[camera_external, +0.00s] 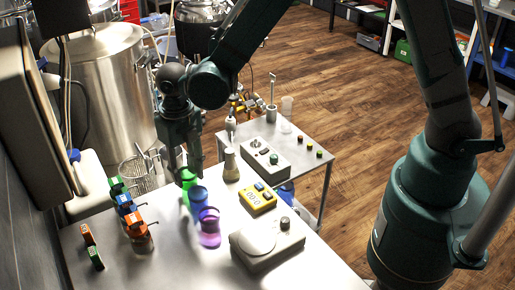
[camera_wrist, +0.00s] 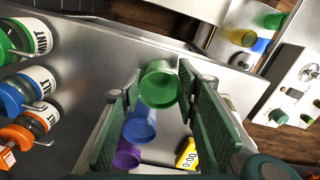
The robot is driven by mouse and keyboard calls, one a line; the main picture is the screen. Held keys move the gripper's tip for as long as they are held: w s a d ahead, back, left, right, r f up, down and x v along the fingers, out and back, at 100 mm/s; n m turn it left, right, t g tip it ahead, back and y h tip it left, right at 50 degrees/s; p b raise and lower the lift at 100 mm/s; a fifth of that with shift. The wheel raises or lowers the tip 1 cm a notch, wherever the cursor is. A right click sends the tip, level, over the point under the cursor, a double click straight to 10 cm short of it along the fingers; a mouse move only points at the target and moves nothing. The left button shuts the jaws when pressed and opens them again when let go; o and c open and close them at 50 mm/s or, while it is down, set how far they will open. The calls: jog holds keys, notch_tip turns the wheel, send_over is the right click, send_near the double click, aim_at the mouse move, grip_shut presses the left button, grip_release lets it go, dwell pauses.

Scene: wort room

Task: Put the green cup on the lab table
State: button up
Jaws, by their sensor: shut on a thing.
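The green cup (camera_wrist: 159,86) sits between my two fingertips in the wrist view, with its open rim showing. My gripper (camera_external: 186,174) points down over the far end of the metal table (camera_external: 185,262) and is shut on the cup. In the external view the green cup (camera_external: 185,193) is partly hidden by my gripper and by the blue cup (camera_external: 198,196). I cannot tell whether its base touches the tabletop. The wrist view shows my gripper (camera_wrist: 160,82) with one finger on either side of the cup.
A purple cup (camera_external: 209,229) stands near the blue one. Capped bottles (camera_external: 139,235) stand left. A side table (camera_external: 300,137) with a control box (camera_external: 264,156) is beyond.

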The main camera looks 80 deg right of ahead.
jog(key=shift+f, duration=0.3)
jog(key=o, duration=0.9)
jog(key=shift+r, duration=0.2)
jog(key=shift+r+p, duration=0.3)
jog(key=shift+r, duration=5.7)
